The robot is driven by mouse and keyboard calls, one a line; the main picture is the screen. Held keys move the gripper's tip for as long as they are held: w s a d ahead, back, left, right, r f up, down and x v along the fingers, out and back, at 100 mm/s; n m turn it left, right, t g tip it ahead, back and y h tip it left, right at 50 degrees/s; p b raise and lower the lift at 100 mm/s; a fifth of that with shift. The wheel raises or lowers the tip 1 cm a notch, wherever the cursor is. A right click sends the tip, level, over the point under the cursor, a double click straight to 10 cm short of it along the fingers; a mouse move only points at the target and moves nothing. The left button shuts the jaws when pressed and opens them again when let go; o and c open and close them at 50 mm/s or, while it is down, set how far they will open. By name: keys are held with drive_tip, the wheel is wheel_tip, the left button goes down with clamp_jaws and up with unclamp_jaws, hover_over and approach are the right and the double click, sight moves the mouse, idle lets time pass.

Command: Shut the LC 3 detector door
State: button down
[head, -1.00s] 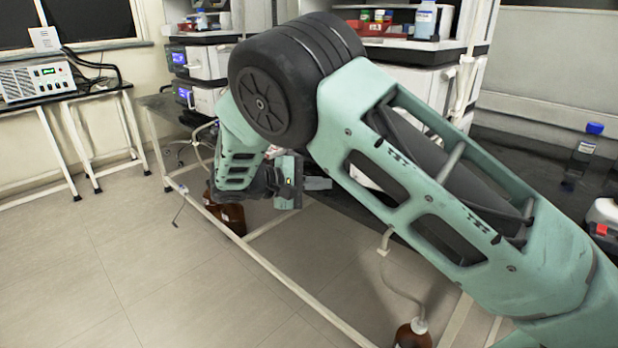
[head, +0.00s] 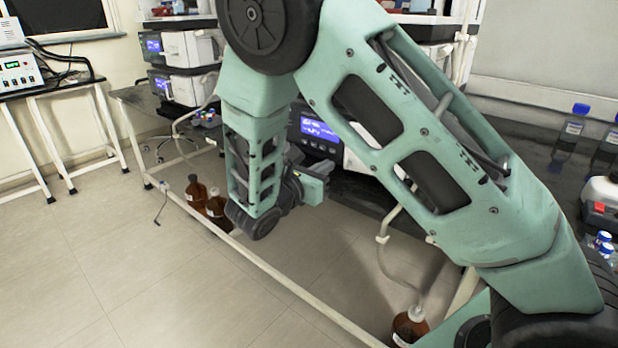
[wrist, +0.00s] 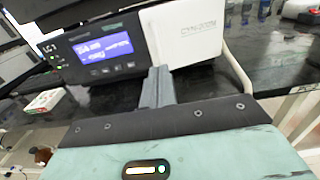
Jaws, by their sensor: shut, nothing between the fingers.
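In the wrist view a detector module (wrist: 95,50) with a lit blue screen stands on the dark bench. Its white front panel (wrist: 185,35) is at the right of the screen. In the head view my gripper (head: 322,172) is in front of the near stack, whose blue screen (head: 318,128) shows; my arm hides much of that stack.
Another stack with blue screens and white fronts (head: 190,48) stands at the far left of the bench. Brown bottles (head: 196,190) stand below the bench, and another (head: 410,325) at the front. Blue-capped bottles (head: 572,130) stand on the bench at right. Floor at left is clear.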

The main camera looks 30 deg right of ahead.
drive_tip(key=x, duration=0.5)
drive_tip(key=shift+w+d, duration=0.1)
drive_tip(key=shift+d, duration=0.2)
drive_tip(key=w+d+g+p, duration=0.1)
drive_tip(key=w+d+m+g+p, duration=0.1)
drive_tip(key=w, duration=0.1)
drive_tip(key=shift+d+h, duration=0.25)
drive_tip(key=shift+h, duration=0.05)
